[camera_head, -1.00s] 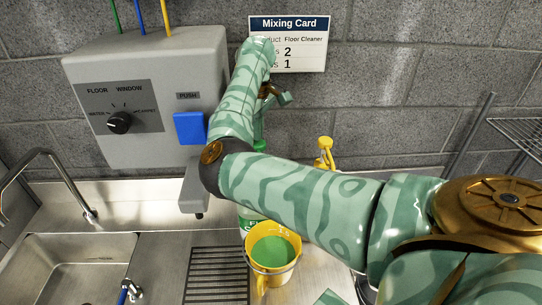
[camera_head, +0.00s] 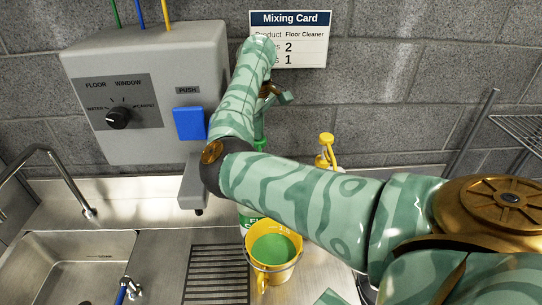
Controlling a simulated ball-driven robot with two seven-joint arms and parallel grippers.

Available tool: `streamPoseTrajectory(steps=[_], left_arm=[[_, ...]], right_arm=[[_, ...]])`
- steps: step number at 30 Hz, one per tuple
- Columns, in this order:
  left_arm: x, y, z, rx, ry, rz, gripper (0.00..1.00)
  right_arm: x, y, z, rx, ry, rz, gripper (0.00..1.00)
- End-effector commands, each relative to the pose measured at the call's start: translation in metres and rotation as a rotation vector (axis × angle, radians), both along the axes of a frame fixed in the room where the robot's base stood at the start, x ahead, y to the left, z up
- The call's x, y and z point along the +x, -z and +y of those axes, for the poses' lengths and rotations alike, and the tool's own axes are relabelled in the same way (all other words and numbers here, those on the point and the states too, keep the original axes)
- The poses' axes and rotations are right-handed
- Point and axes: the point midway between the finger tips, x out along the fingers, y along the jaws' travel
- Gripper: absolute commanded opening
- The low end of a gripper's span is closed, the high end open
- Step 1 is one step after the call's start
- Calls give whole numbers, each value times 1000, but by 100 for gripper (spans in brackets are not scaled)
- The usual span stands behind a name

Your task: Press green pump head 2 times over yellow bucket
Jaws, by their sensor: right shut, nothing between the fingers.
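The yellow bucket (camera_head: 258,279) stands on the steel counter with green liquid inside. A green-labelled bottle (camera_head: 249,214) stands just behind it, mostly hidden by my right arm. A small part of the green pump head (camera_head: 259,144) shows above my forearm; the rest is hidden. My right gripper (camera_head: 276,95) is small and partly covered by my own wrist. It is shut and empty, above the green pump in the picture; I cannot tell whether it touches the pump. My left gripper is not in view.
A yellow pump (camera_head: 326,150) stands right of the green one, behind my arm. A grey dispenser (camera_head: 150,80) with a blue push button (camera_head: 189,124) is on the wall at left. A sink (camera_head: 70,270) lies below it. The Mixing Card (camera_head: 305,40) hangs behind my arm.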

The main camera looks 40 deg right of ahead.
Motion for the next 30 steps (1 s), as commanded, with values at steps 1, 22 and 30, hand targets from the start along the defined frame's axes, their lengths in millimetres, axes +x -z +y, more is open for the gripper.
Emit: streamPoseTrajectory(steps=[1,22,30], left_arm=[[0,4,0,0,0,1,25],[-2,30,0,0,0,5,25],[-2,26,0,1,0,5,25]], right_arm=[[0,4,0,0,0,0,0],[0,34,1,1,-1,3,0],[0,30,1,2,-1,3,0]])
